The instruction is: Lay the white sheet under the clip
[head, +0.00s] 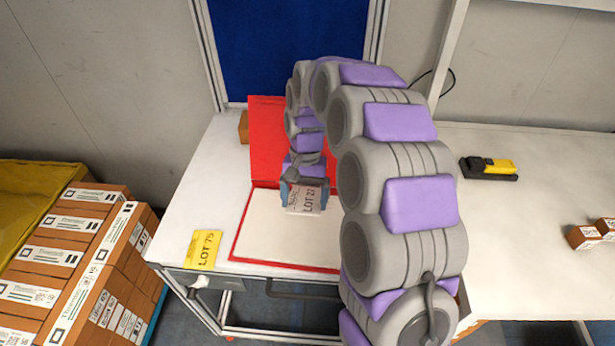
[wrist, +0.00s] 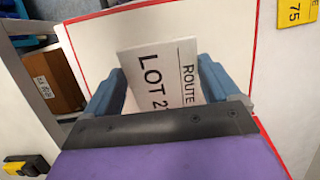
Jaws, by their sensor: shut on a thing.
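My gripper (head: 304,186) is shut on the white sheet (head: 306,203), a small card with "LOT" and a number on it. In the wrist view the white sheet (wrist: 150,72) sits tilted between the blue fingers, with "ROUTE" also readable. The gripper holds it over an open red folder (head: 233,252) with a pale inner page (head: 285,235). The folder's red back cover (head: 268,140) stands up behind. Whether the sheet touches the page is unclear. I cannot make out the clip; my arm hides the right part of the folder.
A yellow card (head: 204,249) marked "LOT 75" lies at the table's front left edge. A brown box (head: 243,127) stands behind the red cover. A yellow and black device (head: 490,168) lies on the right table. Stacked cartons (head: 75,250) stand at left.

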